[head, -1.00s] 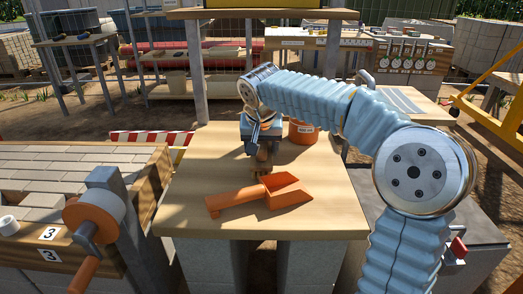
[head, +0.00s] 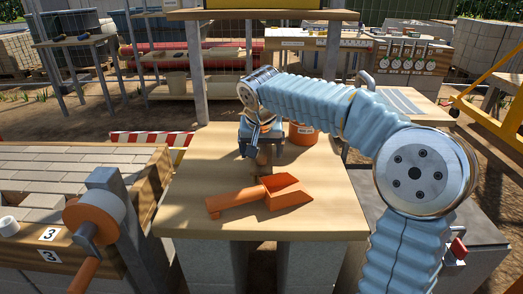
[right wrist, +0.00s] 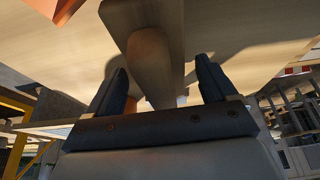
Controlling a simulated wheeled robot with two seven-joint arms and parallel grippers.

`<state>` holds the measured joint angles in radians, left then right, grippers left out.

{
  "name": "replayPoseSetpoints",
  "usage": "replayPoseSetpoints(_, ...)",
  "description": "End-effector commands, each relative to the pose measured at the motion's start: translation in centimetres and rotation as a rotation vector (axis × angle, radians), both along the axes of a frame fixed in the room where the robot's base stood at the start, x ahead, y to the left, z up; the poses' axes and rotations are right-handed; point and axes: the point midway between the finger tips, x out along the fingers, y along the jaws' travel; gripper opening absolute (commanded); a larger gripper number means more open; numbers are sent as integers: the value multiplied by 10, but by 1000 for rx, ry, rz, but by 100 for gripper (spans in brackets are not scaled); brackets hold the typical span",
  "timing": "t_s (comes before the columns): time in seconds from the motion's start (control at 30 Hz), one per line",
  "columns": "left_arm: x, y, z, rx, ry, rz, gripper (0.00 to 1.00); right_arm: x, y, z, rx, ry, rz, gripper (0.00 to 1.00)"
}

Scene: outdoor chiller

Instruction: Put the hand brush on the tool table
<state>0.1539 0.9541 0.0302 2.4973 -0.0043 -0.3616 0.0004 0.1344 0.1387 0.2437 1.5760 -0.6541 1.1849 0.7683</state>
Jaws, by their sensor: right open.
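The hand brush shows in the right wrist view as a wooden handle (right wrist: 150,58) lying between my right gripper's fingers (right wrist: 161,72). The fingers stand apart on either side of it; I cannot tell whether they touch it. In the head view my right gripper (head: 262,147) points down over the back middle of a wooden table (head: 190,212). A small brown part of the brush (head: 265,156) shows under it; the rest is hidden by the gripper and the dustpan. My left gripper is not in view. I cannot tell which table is the tool table.
An orange dustpan (head: 238,198) lies just in front of the brush. A brick-topped bench (head: 95,160) and an orange reel with a crank (head: 95,212) are at left. The table's front strip is clear.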

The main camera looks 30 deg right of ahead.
Motion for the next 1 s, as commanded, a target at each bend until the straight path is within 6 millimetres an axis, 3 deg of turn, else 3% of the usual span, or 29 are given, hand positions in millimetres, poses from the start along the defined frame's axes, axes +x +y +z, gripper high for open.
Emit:
replayPoseSetpoints(0.3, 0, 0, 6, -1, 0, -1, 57, -22, 14, 66, 0, -5, 1, 85)
replayPoseSetpoints(0.5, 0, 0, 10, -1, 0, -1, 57, -34, 21, 98, 0, -3, 2, 85)
replayPoseSetpoints(1.0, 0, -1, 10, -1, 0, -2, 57, -38, 23, 107, 0, -1, 0, 85)
